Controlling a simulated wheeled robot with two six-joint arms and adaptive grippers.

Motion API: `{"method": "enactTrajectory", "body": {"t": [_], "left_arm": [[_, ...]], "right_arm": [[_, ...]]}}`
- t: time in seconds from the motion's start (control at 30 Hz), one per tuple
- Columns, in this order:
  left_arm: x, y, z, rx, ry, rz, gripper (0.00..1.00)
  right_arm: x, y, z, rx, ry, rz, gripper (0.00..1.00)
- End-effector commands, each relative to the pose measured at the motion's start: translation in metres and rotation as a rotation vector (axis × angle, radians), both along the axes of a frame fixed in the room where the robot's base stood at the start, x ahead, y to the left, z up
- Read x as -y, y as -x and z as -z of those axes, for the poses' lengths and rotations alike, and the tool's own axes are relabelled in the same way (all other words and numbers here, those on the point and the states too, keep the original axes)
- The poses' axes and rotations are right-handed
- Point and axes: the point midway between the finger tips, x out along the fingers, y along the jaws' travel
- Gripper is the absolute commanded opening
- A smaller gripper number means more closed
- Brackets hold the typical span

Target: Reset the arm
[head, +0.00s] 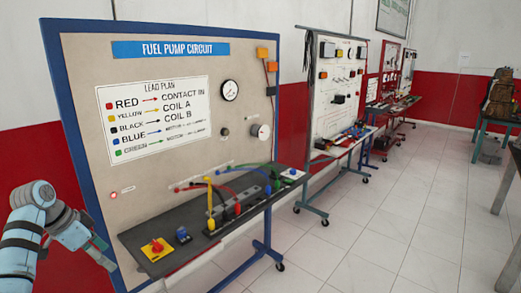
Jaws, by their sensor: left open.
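My left arm (38,205), light blue with dark bands, comes in at the lower left. It bends at a rounded joint and points down to the right. My left gripper (103,258) is at its end, small and partly hidden, beside the lower left edge of the fuel pump circuit board. It is open, and I see nothing held in it. My right gripper is not in view.
The blue-framed fuel pump board (185,190) fills the left, with a dark shelf (150,232) bearing a yellow-red switch (156,248) and coloured leads (210,205). More trainer stands (335,120) line the wall behind. The tiled floor (370,235) at right is clear.

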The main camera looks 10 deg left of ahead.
Motion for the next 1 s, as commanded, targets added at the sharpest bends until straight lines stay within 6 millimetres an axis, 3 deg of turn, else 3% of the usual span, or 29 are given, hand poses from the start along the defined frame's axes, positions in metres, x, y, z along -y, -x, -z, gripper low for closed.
{"method": "enactTrajectory", "body": {"t": [0.37,0.43,0.5,0.63,0.77,0.87,0.97,1.0], "left_arm": [[-0.042,-0.06,-0.013,0.224,-0.056,-0.349,0.62],[-0.051,-0.073,-0.01,0.279,-0.069,-0.432,0.62],[-0.059,-0.085,0.007,0.327,-0.087,-0.52,0.62],[-0.061,-0.096,0.07,0.393,-0.125,-0.648,0.62],[-0.048,-0.085,0.146,0.417,-0.155,-0.703,0.62],[-0.026,-0.058,0.221,0.408,-0.17,-0.714,0.62],[0.009,-0.005,0.307,0.368,-0.174,-0.699,0.62],[0.025,0.022,0.34,0.342,-0.173,-0.688,0.62]], "right_arm": [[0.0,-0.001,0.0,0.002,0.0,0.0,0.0],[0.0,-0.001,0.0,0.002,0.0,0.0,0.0],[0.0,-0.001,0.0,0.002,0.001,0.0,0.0],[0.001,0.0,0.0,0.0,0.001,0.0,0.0],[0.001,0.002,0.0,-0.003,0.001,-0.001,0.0],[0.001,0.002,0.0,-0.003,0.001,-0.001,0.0],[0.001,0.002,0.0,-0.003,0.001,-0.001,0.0],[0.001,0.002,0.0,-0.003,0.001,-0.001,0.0]]}}
